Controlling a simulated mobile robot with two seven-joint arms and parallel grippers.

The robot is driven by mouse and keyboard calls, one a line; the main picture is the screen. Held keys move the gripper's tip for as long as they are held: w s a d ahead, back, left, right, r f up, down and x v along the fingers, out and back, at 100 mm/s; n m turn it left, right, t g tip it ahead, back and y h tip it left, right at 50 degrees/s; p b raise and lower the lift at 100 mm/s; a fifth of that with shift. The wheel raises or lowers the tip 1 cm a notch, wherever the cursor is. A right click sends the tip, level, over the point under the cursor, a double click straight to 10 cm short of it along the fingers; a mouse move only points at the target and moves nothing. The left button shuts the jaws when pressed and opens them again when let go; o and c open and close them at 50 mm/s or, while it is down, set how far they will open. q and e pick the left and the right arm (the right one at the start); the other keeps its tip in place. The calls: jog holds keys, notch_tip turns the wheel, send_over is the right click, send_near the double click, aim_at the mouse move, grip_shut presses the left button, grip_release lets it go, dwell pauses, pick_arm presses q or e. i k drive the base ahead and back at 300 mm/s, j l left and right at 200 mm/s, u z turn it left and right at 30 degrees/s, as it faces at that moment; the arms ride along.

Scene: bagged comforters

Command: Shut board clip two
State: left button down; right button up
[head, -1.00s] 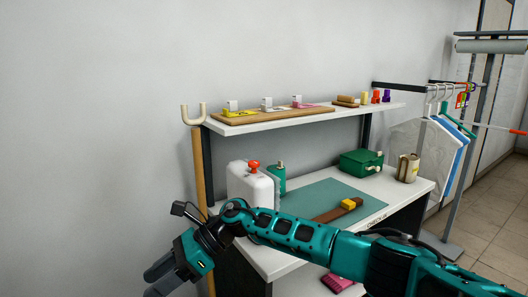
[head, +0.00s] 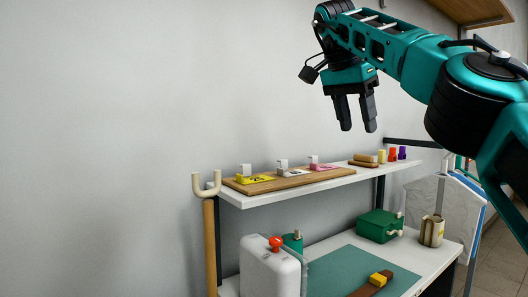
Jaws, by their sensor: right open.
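A wooden board (head: 232,187) lies on the upper white shelf. Three clips stand on it in a row: one at the left by a yellow tag (head: 255,179), the middle clip (head: 282,164) by a whitish tag, and the right clip (head: 314,160) by a pink tag. Their light upper parts stand up from the board. Which one is clip two is not readable here; the middle one is second from either end. My right gripper (head: 358,126) is open and empty, pointing down above the right part of the shelf, apart from the board. My left gripper is not in view.
Right of the board are a small wooden block (head: 366,158) and yellow, red and purple pieces (head: 392,155). Below, a white jug (head: 268,270), green box (head: 379,226) and beige mug (head: 431,231) stand on the workbench. A cream hook (head: 206,188) rises at the shelf's left end.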

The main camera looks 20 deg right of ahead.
aim_at(284, 163)
jog(key=i+j, duration=0.2)
jog(key=i, duration=0.3)
jog(key=i+j, duration=0.25)
jog(key=i, duration=0.25)
